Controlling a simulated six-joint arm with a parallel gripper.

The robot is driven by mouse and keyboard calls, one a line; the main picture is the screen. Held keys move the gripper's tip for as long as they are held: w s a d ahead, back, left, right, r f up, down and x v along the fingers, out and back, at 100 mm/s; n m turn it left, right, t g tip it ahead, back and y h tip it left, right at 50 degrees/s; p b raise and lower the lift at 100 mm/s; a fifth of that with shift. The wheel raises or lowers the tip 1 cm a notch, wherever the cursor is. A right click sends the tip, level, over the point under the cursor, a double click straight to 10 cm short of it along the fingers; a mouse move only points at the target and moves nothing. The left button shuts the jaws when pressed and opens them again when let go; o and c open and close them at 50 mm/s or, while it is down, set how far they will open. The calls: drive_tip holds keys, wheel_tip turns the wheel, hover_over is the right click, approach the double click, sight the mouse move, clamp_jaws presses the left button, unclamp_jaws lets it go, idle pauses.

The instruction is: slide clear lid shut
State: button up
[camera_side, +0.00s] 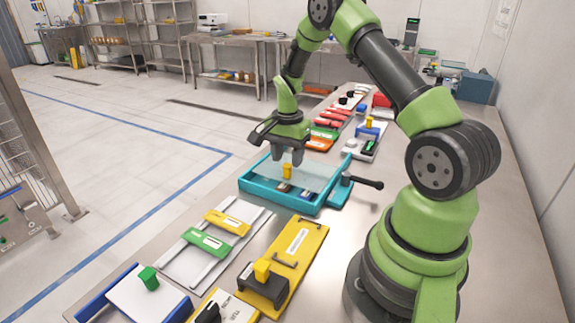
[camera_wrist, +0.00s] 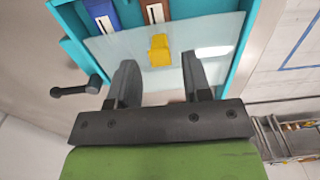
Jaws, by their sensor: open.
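The clear lid (camera_side: 312,176) lies in the top of a teal box (camera_side: 262,191) on the bench. In the wrist view the lid (camera_wrist: 205,62) covers part of the teal box (camera_wrist: 243,45), and an open strip at the top shows a blue piece (camera_wrist: 100,14) and a brown piece (camera_wrist: 154,10). A yellow knob (camera_side: 287,170) stands on the lid and also shows in the wrist view (camera_wrist: 159,51). My gripper (camera_side: 288,160) is over the lid at the knob. In the wrist view my gripper (camera_wrist: 158,72) has its fingers apart, and the knob appears between and beyond their tips. Contact cannot be told.
A black-handled lever (camera_side: 363,181) sticks out at the box's right side. A yellow board (camera_side: 290,262) and a rail board with green (camera_side: 207,243) and yellow sliders lie in front. Red, green and orange pieces lie behind the box.

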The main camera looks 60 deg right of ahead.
sight(287, 167)
drive_tip(key=shift+f, duration=1.8)
clamp_jaws()
drive_tip(key=shift+a, duration=2.3)
unclamp_jaws()
wheel_tip(287, 167, up, 10)
